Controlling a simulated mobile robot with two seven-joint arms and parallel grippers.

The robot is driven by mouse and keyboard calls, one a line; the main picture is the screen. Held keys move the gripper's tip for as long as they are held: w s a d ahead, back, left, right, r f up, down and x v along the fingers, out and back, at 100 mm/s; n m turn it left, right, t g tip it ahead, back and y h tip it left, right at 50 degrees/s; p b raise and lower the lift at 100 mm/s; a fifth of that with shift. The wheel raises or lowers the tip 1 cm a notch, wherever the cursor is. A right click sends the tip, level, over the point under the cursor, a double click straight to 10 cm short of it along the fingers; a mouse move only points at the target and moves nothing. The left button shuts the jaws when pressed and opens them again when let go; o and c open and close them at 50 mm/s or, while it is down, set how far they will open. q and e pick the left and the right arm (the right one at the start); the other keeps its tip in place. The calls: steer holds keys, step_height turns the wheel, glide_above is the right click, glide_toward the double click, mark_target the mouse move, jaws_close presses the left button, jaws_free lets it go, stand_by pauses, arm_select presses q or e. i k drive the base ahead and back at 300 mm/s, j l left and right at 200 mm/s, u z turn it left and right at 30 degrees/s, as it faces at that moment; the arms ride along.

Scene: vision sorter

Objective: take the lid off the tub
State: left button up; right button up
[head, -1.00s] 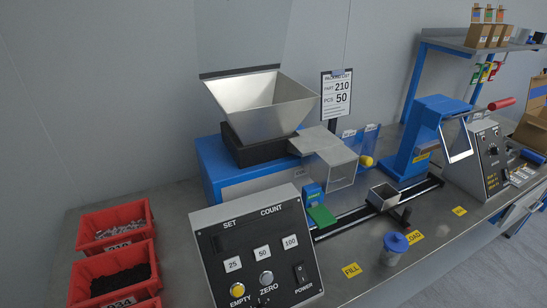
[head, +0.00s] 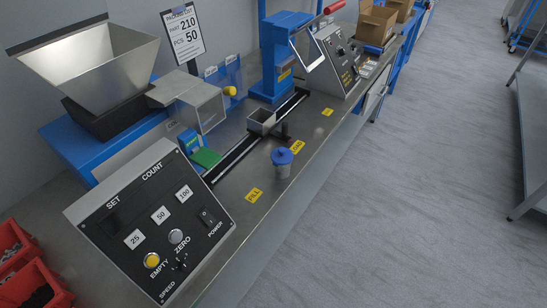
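The tub (head: 283,170) is a small clear container standing upright on the metal bench, in the middle of the head view. Its blue lid (head: 282,156) sits on top of it and has a small raised knob. The tub stands to the right of the yellow FILL label and close to the LOAD label. Neither of my grippers shows in the head view.
A control panel (head: 150,228) with buttons stands at the front left. A metal hopper (head: 90,68) is behind it. A rail (head: 232,146) with a small metal bucket (head: 262,121) runs behind the tub. A blue press (head: 283,55) stands farther back. Bench front beside the tub is clear.

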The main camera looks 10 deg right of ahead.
mark_target(281, 156)
steer(key=u, duration=0.7)
steer(key=i+l+u, duration=0.1)
steer(key=l+u, duration=0.85)
steer(key=l, duration=0.15)
steer(key=k+l+u, duration=0.15)
steer(key=l+u, duration=0.3)
steer(key=l, duration=0.1)
